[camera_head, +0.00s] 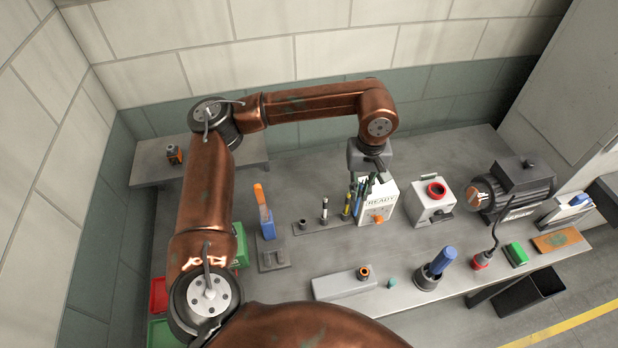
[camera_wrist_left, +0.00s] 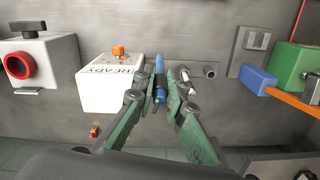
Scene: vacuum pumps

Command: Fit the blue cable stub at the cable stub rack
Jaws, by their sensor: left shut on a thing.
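The cable stub rack (camera_head: 312,228) is a low grey strip on the bench, with an empty-looking dark socket (camera_head: 303,223) at its left end. A white and dark stub (camera_head: 324,209) and a yellow-marked stub (camera_head: 346,204) stand upright along it. My left gripper (camera_head: 362,189) is at the rack's right end, in front of the READY box. In the left wrist view, the green-fingered left gripper (camera_wrist_left: 162,97) is shut on the blue cable stub (camera_wrist_left: 160,66). The white stub (camera_wrist_left: 184,75) is close beside the right finger. The stub's lower end is hidden, so I cannot tell whether it is seated. My right gripper is out of view.
The white READY box (camera_head: 386,198) with an orange knob stands close to the gripper. A red-ringed box (camera_head: 424,204) and a dark motor (camera_head: 520,190) are farther right. A grey block (camera_head: 340,285) lies in front.

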